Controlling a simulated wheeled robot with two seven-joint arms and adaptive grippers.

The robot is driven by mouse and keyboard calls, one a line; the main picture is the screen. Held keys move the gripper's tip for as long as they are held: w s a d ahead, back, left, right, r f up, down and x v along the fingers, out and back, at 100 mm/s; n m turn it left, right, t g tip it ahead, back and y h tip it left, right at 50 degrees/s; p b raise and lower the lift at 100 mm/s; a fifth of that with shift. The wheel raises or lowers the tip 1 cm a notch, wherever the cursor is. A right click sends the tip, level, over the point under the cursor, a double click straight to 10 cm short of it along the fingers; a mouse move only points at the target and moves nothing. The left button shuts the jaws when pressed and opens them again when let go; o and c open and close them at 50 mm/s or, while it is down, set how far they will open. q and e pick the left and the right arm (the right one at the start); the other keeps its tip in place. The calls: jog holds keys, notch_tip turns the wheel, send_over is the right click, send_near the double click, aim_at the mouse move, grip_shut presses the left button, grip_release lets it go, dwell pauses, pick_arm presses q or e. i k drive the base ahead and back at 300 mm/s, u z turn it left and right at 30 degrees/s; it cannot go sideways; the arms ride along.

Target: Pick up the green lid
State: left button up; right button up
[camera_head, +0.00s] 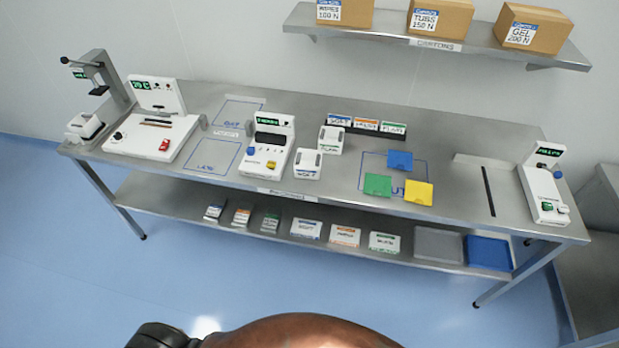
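The green lid (377,185) is a flat green square lying on the steel bench, at the left of a blue-outlined area. A yellow lid (418,193) lies just to its right and a blue lid (400,160) lies behind, up and to the right. Nothing covers the green lid. Neither of my grippers can be made out. A dark rounded part and a copper-coloured surface of mine show at the bottom edge, well in front of the bench.
The steel bench (440,140) also carries two small white containers (308,164) left of the lids and several white machines, one (545,185) at the right end. A lower shelf (190,197) holds small boxes, a grey tray (438,243) and a blue tray (489,253). Blue floor in front is clear.

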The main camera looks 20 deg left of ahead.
aim_at(374, 184)
jog(key=u, duration=0.8)
jog(key=i, duration=0.4)
